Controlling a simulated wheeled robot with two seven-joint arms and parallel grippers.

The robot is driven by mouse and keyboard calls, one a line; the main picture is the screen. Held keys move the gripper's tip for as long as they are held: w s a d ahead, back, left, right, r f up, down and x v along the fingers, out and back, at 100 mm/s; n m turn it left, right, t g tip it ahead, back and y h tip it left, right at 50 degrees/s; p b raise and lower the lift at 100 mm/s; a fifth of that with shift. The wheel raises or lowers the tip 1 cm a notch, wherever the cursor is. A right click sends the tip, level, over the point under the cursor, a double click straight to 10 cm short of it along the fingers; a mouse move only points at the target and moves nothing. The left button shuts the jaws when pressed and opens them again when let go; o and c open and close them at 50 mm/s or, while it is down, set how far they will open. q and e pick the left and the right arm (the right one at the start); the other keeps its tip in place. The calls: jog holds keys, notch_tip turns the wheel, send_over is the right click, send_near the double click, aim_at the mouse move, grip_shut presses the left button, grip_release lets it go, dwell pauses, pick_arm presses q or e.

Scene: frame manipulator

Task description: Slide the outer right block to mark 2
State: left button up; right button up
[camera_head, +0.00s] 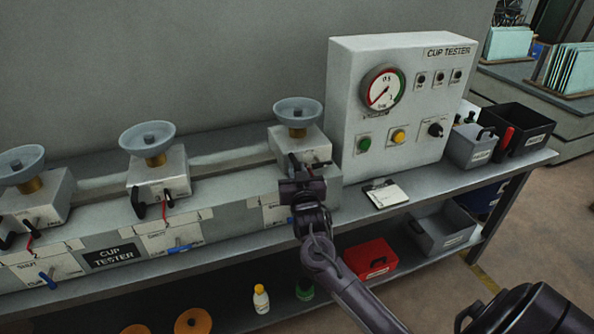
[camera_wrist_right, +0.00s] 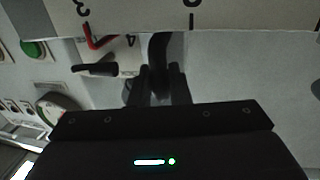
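The outer right block (camera_head: 305,146) is a pale box with a grey suction cup (camera_head: 298,110) on a brass stem. It sits at the right end of the rail, beside the tester cabinet. My right gripper (camera_head: 302,183) is at its front left and hides part of it. In the right wrist view, my gripper's fingers (camera_wrist_right: 160,85) straddle a black handle (camera_wrist_right: 161,48) and appear closed on it. Scale digits show upside down on a pale strip (camera_wrist_right: 240,14); which is mark 2 cannot be made out. My left gripper is not in view.
The middle block (camera_head: 160,176) and left block (camera_head: 40,200) stand apart along the rail (camera_head: 228,161). The cabinet (camera_head: 400,60) rises close on the right. A notepad (camera_head: 387,194) lies on the bench. A red bin (camera_head: 371,259) is on the shelf below.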

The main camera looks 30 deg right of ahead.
grip_shut()
jog(key=a, duration=0.2)
jog(key=w+a, duration=0.1)
jog(key=a, duration=0.2)
jog(key=w+a, duration=0.1)
jog(key=a, duration=0.2)
jog(key=shift+a, duration=0.25)
jog(key=shift+d, duration=0.3)
jog(key=shift+o, duration=2.1)
grip_release()
jog(key=shift+s+d, duration=0.1)
